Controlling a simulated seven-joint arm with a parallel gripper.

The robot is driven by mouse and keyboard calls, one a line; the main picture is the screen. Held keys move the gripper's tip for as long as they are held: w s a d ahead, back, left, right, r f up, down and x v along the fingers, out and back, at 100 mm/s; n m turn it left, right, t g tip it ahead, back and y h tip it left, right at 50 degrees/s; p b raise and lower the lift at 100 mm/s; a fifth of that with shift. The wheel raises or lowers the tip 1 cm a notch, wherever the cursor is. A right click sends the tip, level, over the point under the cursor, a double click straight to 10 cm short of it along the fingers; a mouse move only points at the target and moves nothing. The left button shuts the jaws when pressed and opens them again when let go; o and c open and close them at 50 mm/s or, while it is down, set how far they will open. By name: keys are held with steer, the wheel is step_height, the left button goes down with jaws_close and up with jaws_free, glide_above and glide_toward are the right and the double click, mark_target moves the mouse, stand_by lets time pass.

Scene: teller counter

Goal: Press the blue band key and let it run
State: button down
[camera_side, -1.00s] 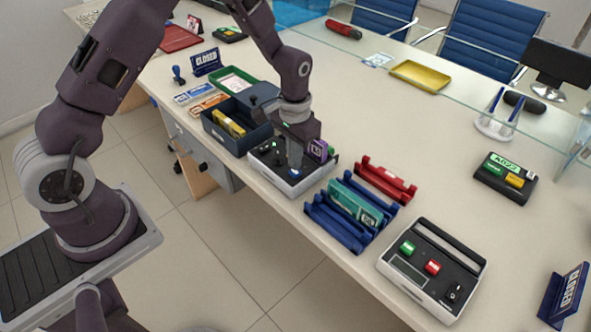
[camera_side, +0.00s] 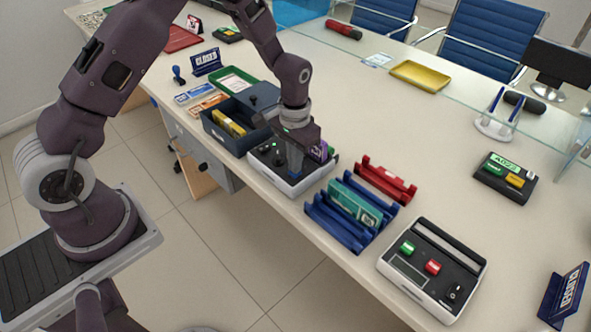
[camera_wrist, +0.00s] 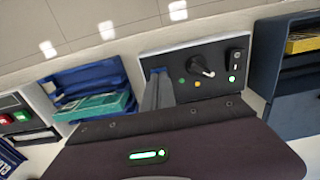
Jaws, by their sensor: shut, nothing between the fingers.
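A white and black machine (camera_side: 312,181) stands on the counter under my gripper. In the wrist view, its dark panel (camera_wrist: 215,57) shows a black knob with a white mark (camera_wrist: 201,67), small green and yellow spots, and a switch with a bright green light (camera_wrist: 232,78). My gripper (camera_side: 295,174) is shut and empty, pointing down with its tips at the machine's top. The tips also show in the wrist view (camera_wrist: 152,100).
A navy cash box (camera_side: 229,141) with yellow bundles stands left of the machine. A blue rack (camera_side: 333,238) holding a teal bundle and a red rack (camera_side: 386,181) stand to the right. Another machine with green and red keys (camera_side: 433,268) sits nearer the front.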

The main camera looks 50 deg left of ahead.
steer(key=shift+f, duration=0.3)
step_height(320, 180, up, 9)
stand_by(0.8)
steer(key=s+r+t, duration=0.1)
steer(key=s+r, duration=0.3)
steer(key=r, duration=0.3)
steer(key=s+r+t, duration=0.1)
steer(key=s+r, duration=0.3)
steer(key=r, duration=0.4)
steer(key=s+r+t, duration=0.1)
steer(key=s+r, duration=0.1)
steer(key=s, duration=0.7)
steer(key=s+d+r+t, duration=0.1)
steer(key=s+r+t, duration=0.1)
steer(key=s, duration=0.7)
steer(key=shift+r+t, duration=0.3)
steer(key=shift+r, duration=0.15)
